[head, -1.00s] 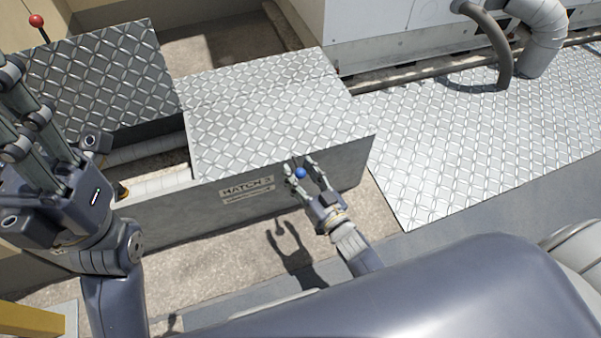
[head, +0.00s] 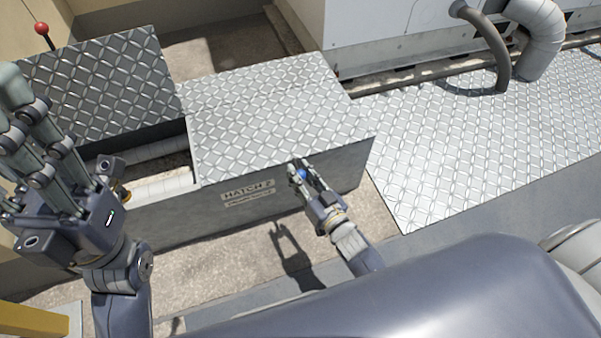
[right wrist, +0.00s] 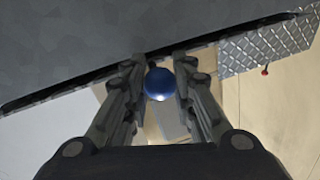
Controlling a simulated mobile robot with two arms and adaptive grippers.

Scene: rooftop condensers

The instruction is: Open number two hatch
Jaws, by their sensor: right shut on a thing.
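The number two hatch (head: 270,120) is a shut diamond-plate lid on a grey box, with a label reading HATCH 2 (head: 248,190) on the box's front. A blue ball knob (head: 301,174) sits at the lid's front edge; it also shows in the right wrist view (right wrist: 159,84). My right gripper (head: 303,172) is shut on the blue knob, with a finger on each side of it. My left gripper (head: 28,125) is raised at the left of the head view, away from the hatch; its fingertips are partly cut off by the picture's edge.
Left of the hatch, another diamond-plate lid (head: 95,85) stands raised, with a red knob (head: 42,29) at its top. Pipes (head: 160,187) lie in the open bay below. A diamond-plate walkway (head: 480,140) lies to the right. A condenser unit (head: 400,40) with a hose stands behind.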

